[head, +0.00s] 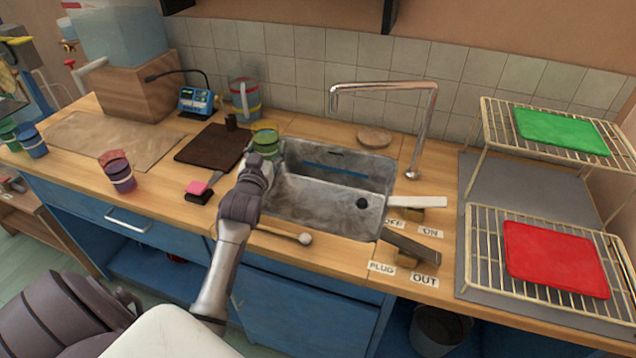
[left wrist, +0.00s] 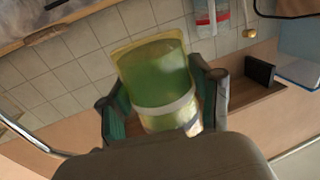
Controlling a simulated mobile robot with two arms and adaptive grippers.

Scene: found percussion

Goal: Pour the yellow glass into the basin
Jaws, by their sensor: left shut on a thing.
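My left gripper (head: 262,160) is shut on the yellow glass (head: 266,143), near the back left corner of the basin (head: 280,209). In the left wrist view, the glass (left wrist: 158,75) sits between both fingers (left wrist: 160,112). It is see-through, with a yellow rim, green inside and a pale band low down. It looks roughly upright in the head view. I cannot tell whether it is over the basin or just beside its rim. The basin is grey metal with a dark drain, and its floor shows no standing liquid. My right gripper is not in view.
A metal tap (head: 414,130) arches over the basin's right side. Levers (head: 418,202) labelled ON/OFF and PLUG/OUT (head: 410,248) stand at right. A wooden mallet (head: 290,236) lies in front. A dark board (head: 212,146), pink-topped block (head: 197,190) and purple cup (head: 120,174) are left.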

